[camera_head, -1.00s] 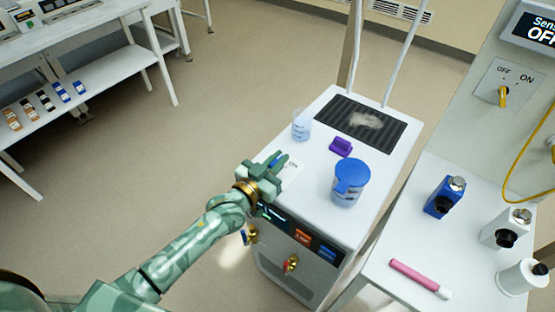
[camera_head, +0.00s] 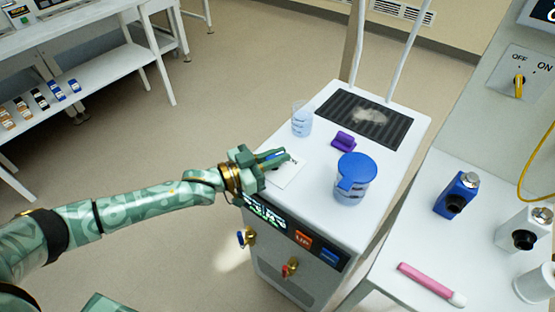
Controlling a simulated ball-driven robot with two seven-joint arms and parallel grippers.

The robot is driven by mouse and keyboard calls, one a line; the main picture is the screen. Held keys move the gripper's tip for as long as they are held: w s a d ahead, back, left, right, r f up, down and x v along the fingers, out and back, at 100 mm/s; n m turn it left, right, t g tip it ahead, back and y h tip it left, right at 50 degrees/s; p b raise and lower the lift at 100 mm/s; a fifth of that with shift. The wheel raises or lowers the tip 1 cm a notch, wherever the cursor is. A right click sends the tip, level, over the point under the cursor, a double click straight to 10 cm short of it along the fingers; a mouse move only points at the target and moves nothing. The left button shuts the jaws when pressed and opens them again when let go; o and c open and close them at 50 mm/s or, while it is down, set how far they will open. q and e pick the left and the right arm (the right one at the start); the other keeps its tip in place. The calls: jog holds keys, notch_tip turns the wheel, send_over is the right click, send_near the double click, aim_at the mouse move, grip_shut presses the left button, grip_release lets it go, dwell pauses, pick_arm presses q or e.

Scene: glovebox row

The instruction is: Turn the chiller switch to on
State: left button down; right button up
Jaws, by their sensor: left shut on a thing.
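The chiller (camera_head: 395,165) is a white floor cabinet with a dark front panel. Its switch plate (camera_head: 291,172) lies on the top at the left front edge. The chiller switch has a blue handle (camera_head: 270,156), mostly hidden between my fingers. My left gripper (camera_head: 268,159) reaches in from the left and is shut on that handle. The plate's markings are largely covered, so I cannot read the position from the handle. The front display (camera_head: 265,215) is lit with white and green letters, partly behind my wrist. My right gripper is not in view.
A blue-lidded beaker (camera_head: 353,180), a small clear beaker (camera_head: 302,120) and a purple block (camera_head: 343,140) stand on the chiller. Two valves stick out in front.

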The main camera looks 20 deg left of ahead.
pick_arm(q)
jog(key=shift+m+g+h+b, duration=0.55)
jog(key=shift+m+g+h, duration=0.05)
jog(key=shift+g, duration=0.1)
jog(key=c, duration=1.5)
grip_release()
jog(key=shift+s+a, duration=0.25)
jog(key=shift+a, duration=0.05)
jog(key=p+v, duration=0.2)
jog(key=v, duration=1.3)
jog(key=shift+s+a, duration=0.15)
jog(key=shift+a, duration=0.05)
